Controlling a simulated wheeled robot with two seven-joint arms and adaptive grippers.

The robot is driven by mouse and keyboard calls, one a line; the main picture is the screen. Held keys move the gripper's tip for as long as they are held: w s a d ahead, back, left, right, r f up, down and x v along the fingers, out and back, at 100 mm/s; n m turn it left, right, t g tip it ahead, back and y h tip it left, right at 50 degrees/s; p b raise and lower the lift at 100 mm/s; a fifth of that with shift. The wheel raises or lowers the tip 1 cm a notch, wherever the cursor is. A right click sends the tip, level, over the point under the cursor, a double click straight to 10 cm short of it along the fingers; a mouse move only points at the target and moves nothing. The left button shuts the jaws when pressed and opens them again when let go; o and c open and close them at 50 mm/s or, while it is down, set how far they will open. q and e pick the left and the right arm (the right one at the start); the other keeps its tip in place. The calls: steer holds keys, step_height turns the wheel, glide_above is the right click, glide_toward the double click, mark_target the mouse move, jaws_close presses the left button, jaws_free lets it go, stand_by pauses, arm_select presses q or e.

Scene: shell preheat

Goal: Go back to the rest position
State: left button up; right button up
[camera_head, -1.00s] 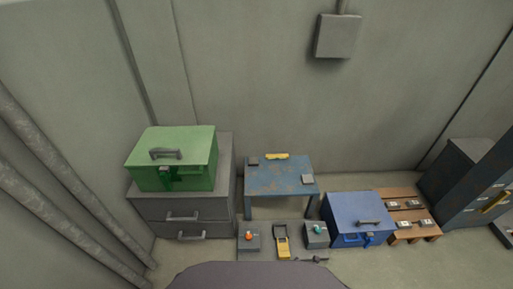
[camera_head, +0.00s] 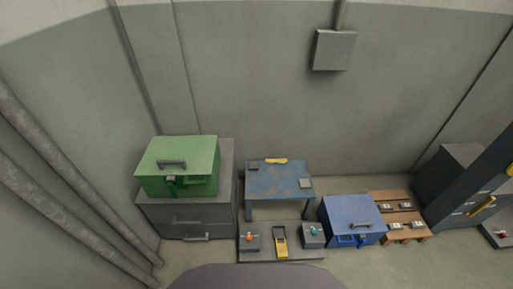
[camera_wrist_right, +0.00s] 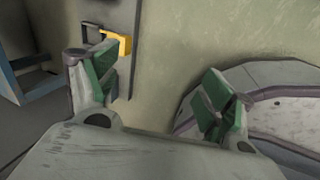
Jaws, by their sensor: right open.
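My right gripper (camera_wrist_right: 160,95) shows in the right wrist view with its two green-padded fingers spread apart and nothing between them. My left gripper is not in view; neither arm shows in the head view. In the head view, a green box (camera_head: 179,150) with a grey handle stands on a grey drawer cabinet (camera_head: 187,215). A blue box (camera_head: 352,212) stands on the floor to the right.
A worn blue table (camera_head: 278,182) stands against the wall. In front of it is a low grey panel (camera_head: 283,252) with an orange knob, a yellow lever and a teal knob. A wooden pallet (camera_head: 402,216) and a dark cabinet (camera_head: 452,180) stand right. Pipes (camera_head: 60,190) run along the left.

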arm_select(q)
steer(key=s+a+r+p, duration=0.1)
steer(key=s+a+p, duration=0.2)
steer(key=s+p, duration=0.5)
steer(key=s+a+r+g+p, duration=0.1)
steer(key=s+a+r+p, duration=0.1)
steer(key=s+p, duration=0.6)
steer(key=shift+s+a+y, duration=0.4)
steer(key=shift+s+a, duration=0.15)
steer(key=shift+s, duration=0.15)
arm_select(e)
steer(key=s+d+r+m+g, duration=0.1)
steer(key=s+r+m, duration=0.2)
steer(key=s+m, duration=0.4)
steer(key=s+d+r+m+g, duration=0.1)
steer(key=s+r+m, duration=0.2)
steer(key=s, duration=1.5)
steer(key=m, duration=0.4)
steer(key=shift+s+r+m+g, duration=0.3)
steer(key=shift+s+r+m, duration=0.1)
steer(key=shift+s, duration=0.1)
